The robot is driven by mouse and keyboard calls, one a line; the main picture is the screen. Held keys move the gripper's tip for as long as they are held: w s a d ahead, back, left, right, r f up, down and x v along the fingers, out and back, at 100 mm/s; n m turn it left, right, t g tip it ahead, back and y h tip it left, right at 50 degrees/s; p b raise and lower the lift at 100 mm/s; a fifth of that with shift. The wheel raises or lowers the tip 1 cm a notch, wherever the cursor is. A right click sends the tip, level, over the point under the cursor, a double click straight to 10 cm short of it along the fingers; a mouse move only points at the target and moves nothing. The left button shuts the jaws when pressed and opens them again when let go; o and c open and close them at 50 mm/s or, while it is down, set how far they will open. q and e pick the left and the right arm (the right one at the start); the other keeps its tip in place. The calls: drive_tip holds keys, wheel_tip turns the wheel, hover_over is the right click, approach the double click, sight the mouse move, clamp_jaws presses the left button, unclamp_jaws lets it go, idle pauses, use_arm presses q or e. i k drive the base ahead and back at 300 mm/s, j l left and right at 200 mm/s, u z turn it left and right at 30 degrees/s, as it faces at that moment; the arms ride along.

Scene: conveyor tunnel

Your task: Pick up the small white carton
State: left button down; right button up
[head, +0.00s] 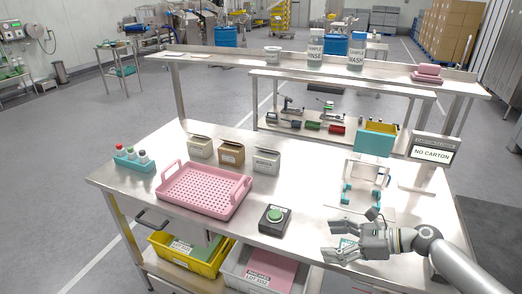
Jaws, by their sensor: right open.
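Three small open-topped cartons stand in a row on the steel table. The right one, a whitish-grey carton (266,162), looks like the small white carton. The middle carton (231,154) is brown and the left carton (200,148) is beige. My right gripper (331,242) is open at the table's front right, its fingers pointing left. It is well to the right of the cartons and nearer the camera, touching none of them. My left gripper is not in view.
A pink perforated tray (205,190) lies in front of the cartons. A green push button (274,215) stands between tray and gripper. A white stand with teal pads (347,192) and a "NO CARTON" display (432,154) are at the right. A tube rack (134,160) is far left.

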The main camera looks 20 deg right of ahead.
sight(266, 162)
drive_tip(key=i, duration=1.35)
